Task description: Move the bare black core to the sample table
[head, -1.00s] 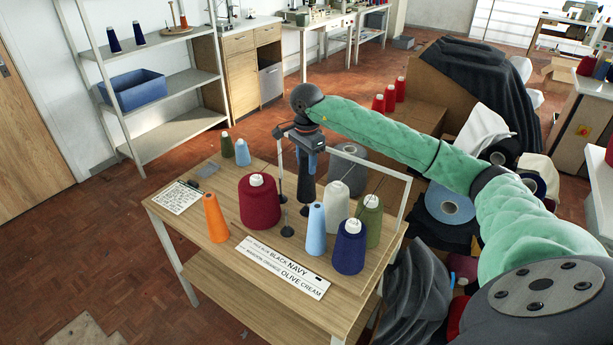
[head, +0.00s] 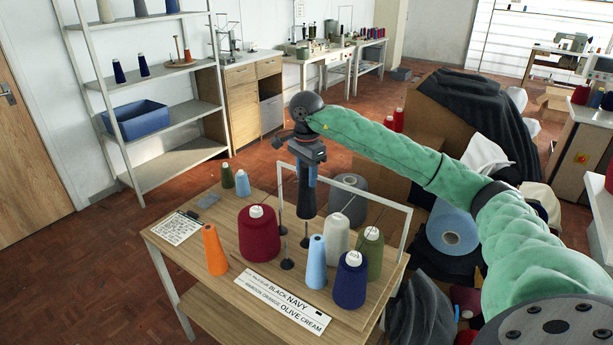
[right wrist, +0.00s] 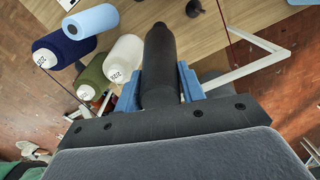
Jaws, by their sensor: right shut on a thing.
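The bare black core (head: 306,203) is upright in my right gripper (head: 307,172), held above the wooden table (head: 185,254). In the right wrist view the core (right wrist: 159,55) sits between the blue fingers of the right gripper (right wrist: 160,88). The gripper is shut on it. On the table, a dark red cone (head: 259,235) stands left of the core, and a cream cone (head: 335,236) stands right of it. Which table is the sample table, I cannot tell. My left gripper is not in view.
Light blue (head: 316,263), navy (head: 350,282), olive (head: 369,255) and orange (head: 214,251) cones stand around. A white frame (head: 409,230) rises at the table's right. A label strip (head: 284,302) lies in front. Dark pegs (head: 286,264) stand between cones.

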